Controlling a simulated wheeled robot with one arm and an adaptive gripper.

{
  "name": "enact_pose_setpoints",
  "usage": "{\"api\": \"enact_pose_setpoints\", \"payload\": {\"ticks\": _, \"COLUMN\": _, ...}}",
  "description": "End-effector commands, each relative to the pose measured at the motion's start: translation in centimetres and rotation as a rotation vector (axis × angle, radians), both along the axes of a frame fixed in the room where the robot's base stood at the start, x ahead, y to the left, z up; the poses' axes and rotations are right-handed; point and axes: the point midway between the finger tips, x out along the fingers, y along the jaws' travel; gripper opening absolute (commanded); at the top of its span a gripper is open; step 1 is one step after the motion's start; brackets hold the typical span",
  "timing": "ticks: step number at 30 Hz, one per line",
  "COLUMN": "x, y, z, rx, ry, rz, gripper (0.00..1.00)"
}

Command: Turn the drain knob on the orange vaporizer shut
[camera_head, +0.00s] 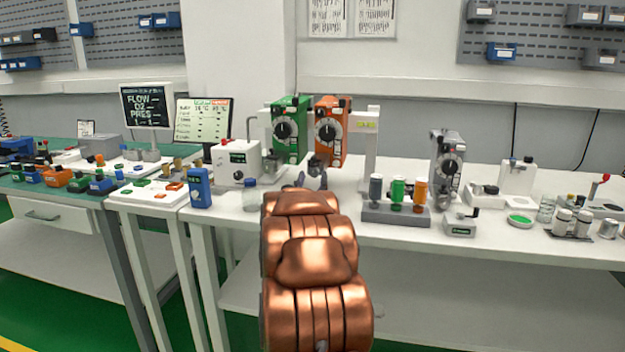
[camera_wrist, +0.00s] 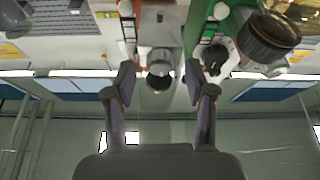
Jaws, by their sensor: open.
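The orange vaporizer (camera_head: 331,128) stands upright on the white bench, right of the green vaporizer (camera_head: 289,128). It has a black dial with white markings on its front. My gripper (camera_head: 313,178) is at the end of my copper-coloured arm, in front of the orange vaporizer's lower part, and hides its drain area. In the wrist view, which looks upside down, my gripper (camera_wrist: 159,76) is open. A grey body with a round, dark-ended knob (camera_wrist: 160,80) shows between the fingers; I cannot tell whether they touch it. The green vaporizer's edge (camera_wrist: 209,20) lies to the right.
A white box with a dial (camera_head: 236,162) stands left of my gripper. A rack with grey, green and orange cylinders (camera_head: 396,215) and a grey vaporizer (camera_head: 447,168) stand to the right. A white post (camera_head: 371,150) rises beside the orange vaporizer.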

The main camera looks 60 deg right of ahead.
Motion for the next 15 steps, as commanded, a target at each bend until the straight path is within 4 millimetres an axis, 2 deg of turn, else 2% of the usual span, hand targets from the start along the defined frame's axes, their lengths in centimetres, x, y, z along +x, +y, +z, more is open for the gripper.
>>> {"api": "enact_pose_setpoints", "payload": {"ticks": 10, "x": 0.17, "y": -0.36, "z": 0.19, "rx": 0.0, "ry": 0.0, "rz": 0.0, "gripper": 0.54}}
{"api": "enact_pose_setpoints", "payload": {"ticks": 15, "x": 0.17, "y": -0.35, "z": 0.18, "rx": 0.0, "ry": 0.0, "rz": 0.0, "gripper": 0.36}}
